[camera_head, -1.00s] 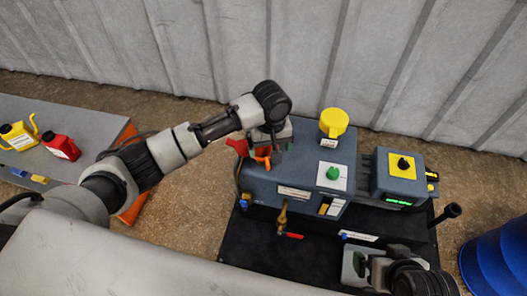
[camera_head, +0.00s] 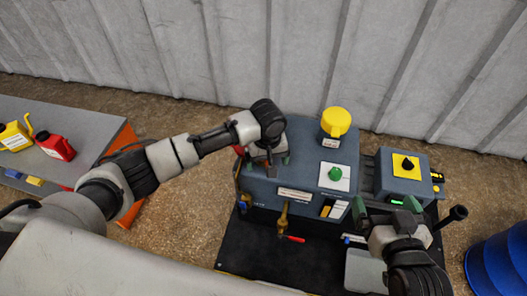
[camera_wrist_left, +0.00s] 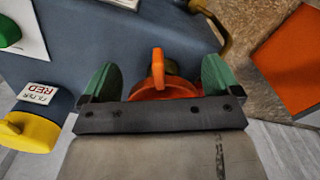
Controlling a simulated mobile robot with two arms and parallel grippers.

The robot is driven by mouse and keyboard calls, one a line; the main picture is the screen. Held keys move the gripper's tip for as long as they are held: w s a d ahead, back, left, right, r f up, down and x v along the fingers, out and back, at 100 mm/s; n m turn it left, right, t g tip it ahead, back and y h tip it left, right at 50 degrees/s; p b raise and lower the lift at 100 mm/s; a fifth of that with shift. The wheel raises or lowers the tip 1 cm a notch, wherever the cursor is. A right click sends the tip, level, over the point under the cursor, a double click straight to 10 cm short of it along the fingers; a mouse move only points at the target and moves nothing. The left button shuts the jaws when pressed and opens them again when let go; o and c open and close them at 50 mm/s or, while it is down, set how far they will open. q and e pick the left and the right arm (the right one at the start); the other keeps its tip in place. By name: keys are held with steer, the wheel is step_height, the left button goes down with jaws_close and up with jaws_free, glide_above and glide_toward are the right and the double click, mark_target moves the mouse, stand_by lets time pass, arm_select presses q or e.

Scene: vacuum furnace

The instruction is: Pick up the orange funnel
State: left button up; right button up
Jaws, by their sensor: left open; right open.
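The orange funnel (camera_wrist_left: 158,88) shows in the left wrist view between the two green fingers of my left gripper (camera_wrist_left: 160,76). Its upright orange tab stands in the gap, with space on both sides, and its lower part is hidden by the gripper body. In the head view my left gripper (camera_head: 271,161) is over the left end of the blue-grey machine (camera_head: 300,172), and I cannot make out the funnel beneath it. My right gripper (camera_head: 386,206) is open and empty at the machine's front right.
A yellow cap (camera_head: 336,121) and a green knob (camera_head: 335,173) are on the machine. A control box (camera_head: 400,178) with a black knob stands right of it. A red-handled valve (camera_head: 285,222) is at the front. A blue barrel (camera_head: 498,255) stands far right.

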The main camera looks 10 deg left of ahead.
arm_select(q)
steer(key=shift+f, duration=0.2)
jaws_close()
stand_by(0.5)
